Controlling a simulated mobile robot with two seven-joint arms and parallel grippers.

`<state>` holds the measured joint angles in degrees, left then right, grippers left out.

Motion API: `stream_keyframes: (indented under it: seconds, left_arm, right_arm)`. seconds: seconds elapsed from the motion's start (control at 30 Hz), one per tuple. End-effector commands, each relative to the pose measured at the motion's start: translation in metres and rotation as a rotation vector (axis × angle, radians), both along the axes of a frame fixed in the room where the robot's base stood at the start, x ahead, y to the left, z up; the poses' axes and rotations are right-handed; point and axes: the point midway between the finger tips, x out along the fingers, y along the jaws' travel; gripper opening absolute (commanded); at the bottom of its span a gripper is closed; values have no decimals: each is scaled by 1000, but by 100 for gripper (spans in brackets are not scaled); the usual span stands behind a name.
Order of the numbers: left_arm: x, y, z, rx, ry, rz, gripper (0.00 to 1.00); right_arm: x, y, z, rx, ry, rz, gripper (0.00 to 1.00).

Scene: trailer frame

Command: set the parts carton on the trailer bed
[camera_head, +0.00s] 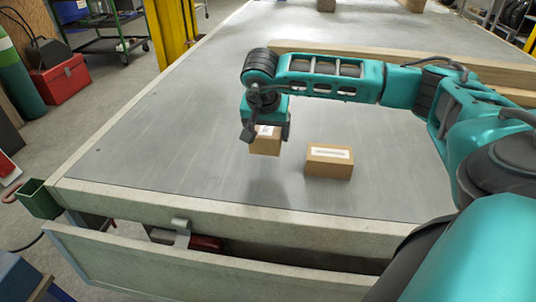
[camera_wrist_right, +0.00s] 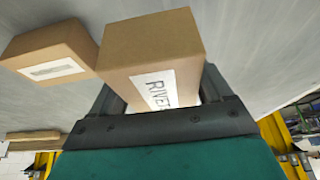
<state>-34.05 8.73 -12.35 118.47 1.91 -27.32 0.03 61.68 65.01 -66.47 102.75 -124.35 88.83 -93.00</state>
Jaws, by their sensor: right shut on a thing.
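My right gripper (camera_head: 267,131) points down over the near part of the grey trailer bed (camera_head: 180,150) and is shut on a small brown carton (camera_head: 264,147). In the right wrist view the held carton (camera_wrist_right: 150,45) sits between the fingers, with a white label that reads "RIVET", partly hidden. In the head view it appears a little above the bed, with a shadow below it. A second brown carton (camera_head: 329,161) with a white label rests on the bed just right of it; it also shows in the right wrist view (camera_wrist_right: 52,52). My left gripper is out of view.
Long wooden boards (camera_head: 400,58) lie across the bed behind my right arm. The bed left of the held carton is clear, up to its pale near rim (camera_head: 250,220). A yellow post (camera_head: 168,30) stands beyond the left edge. A red toolbox (camera_head: 62,80) is on the floor.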

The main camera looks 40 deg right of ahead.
Motion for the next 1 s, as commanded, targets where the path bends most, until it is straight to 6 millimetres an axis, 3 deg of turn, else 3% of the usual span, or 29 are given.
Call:
stream_keyframes:
  seconds: [0.17,0.5,0.87,0.9,1.0]
  left_arm:
    - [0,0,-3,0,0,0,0]
    - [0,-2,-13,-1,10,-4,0]
    - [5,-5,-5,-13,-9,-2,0]
    - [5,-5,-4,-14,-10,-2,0]
    - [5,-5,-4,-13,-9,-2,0]
  right_arm:
    - [1,0,-10,1,-3,1,36]
    - [0,1,-62,1,-1,2,36]
    - [1,0,-65,1,-3,1,36]
    - [0,0,-66,1,-1,1,81]
    - [0,0,-65,1,-1,0,90]
